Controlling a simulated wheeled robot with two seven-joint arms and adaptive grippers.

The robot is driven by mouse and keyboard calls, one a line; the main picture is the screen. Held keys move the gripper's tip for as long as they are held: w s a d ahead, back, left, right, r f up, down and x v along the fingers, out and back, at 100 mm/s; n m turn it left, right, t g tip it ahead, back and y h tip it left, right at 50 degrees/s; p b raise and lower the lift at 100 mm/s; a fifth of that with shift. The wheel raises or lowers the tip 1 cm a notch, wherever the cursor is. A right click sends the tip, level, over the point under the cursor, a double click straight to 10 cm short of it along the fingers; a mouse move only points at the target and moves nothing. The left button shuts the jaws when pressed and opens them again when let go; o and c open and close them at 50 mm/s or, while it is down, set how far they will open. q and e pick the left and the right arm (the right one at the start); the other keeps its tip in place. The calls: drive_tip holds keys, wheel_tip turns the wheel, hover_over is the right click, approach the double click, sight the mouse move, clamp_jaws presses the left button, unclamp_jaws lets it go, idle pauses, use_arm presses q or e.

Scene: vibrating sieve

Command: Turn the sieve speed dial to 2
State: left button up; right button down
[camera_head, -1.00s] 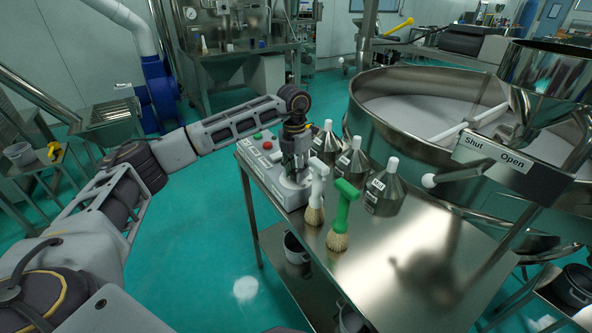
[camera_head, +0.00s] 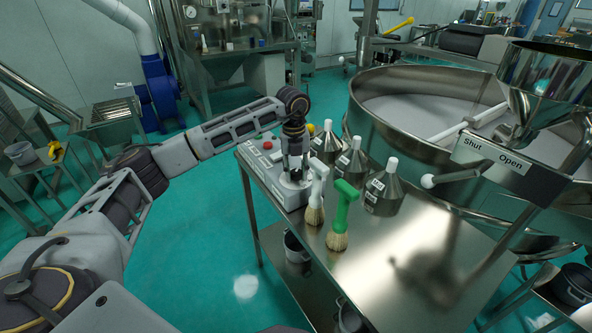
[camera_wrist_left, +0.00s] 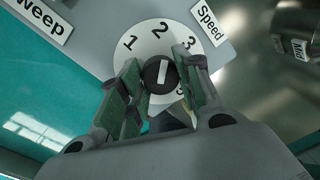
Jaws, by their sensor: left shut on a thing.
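The speed dial is a black knob (camera_wrist_left: 160,74) with a white pointer bar, on a round white plate (camera_wrist_left: 148,42) marked 1, 2, 3 beside a "Speed" label (camera_wrist_left: 208,22). In the left wrist view the bar points up, close to the 2. My left gripper (camera_wrist_left: 160,88) has one green-padded finger on each side of the knob and is shut on it. In the head view my left gripper (camera_head: 296,172) reaches down onto the grey control box (camera_head: 256,160), hiding the knob. The lower part of the plate is hidden by the fingers. My right gripper is not in view.
A white brush (camera_head: 317,190) and a green brush (camera_head: 345,210) stand close beside the box on the steel table (camera_head: 400,285). Several metal bottles (camera_head: 383,190) stand behind them. The large round sieve (camera_head: 400,125) is at the right. The table's front right is clear.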

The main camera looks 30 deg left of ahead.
sight(295, 172)
use_arm(q)
drive_tip(key=shift+r+n, duration=0.1)
drive_tip(key=shift+n, duration=0.7)
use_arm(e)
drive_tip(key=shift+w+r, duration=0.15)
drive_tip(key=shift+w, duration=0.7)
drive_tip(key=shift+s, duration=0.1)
use_arm(q)
drive_tip(key=o, duration=1.1)
drive_tip(key=shift+c, duration=0.2)
drive_tip(key=shift+r, duration=0.8)
wheel_tip(295, 172, up, 10)
drive_tip(key=shift+s+a, duration=0.15)
drive_tip(key=shift+a, duration=0.05)
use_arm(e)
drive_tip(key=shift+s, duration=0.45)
